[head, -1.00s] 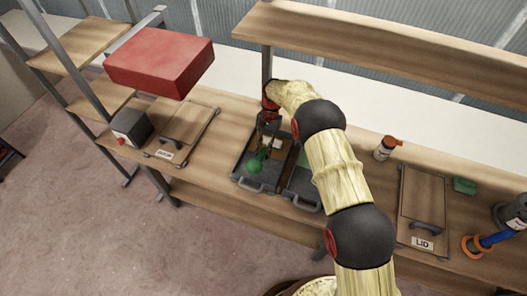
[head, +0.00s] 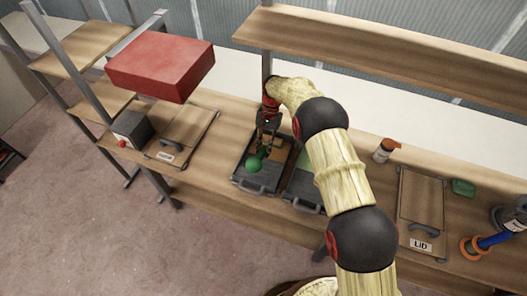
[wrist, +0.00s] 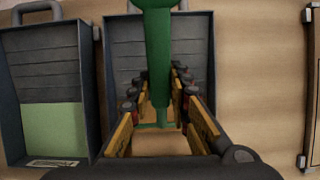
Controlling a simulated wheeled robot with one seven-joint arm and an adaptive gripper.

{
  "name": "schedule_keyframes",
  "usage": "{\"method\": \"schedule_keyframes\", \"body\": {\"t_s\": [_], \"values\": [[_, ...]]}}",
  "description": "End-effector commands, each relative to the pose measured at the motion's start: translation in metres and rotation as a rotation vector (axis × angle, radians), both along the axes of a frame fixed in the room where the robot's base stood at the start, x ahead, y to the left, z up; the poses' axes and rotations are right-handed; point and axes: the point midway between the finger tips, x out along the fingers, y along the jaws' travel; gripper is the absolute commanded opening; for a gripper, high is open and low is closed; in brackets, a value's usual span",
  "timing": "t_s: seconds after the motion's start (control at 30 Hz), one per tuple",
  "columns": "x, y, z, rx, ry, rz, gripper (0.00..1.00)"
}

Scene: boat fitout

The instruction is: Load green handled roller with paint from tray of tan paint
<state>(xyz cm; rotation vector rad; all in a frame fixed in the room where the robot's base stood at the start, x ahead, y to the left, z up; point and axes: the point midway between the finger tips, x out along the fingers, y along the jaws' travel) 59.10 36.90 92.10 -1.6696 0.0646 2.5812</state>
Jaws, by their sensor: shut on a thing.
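My gripper (head: 266,122) is shut on the green handled roller (head: 254,162) above the tray of tan paint (head: 247,184). In the wrist view the green handle (wrist: 157,45) runs between the two fingers (wrist: 160,110). The dark tray (wrist: 198,45) lies behind it, with its ribbed slope bare. Tan paint (head: 272,144) shows at the tray's far end in the head view. The roller's sleeve is hidden by my gripper, so I cannot tell whether it touches the paint or carries any.
A second tray (head: 303,188) with green paint (wrist: 52,130) stands right beside the first. A lid (head: 185,130), a grey box (head: 131,127) and a red box (head: 160,66) are to the left. A bottle (head: 384,151) and another lid (head: 422,200) are to the right. A shelf (head: 380,45) overhangs behind.

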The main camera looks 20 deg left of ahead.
Motion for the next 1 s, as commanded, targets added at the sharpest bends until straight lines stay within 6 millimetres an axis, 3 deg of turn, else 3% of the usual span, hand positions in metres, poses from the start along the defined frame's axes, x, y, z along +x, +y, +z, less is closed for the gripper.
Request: {"method": "schedule_keyframes", "body": {"t_s": [0.6, 1.0], "values": [[0.000, 0.000, 0.053, 0.001, -0.001, 0.000, 0.00], [0.000, 0.000, 0.057, 0.000, -0.001, 0.000, 0.00]]}}
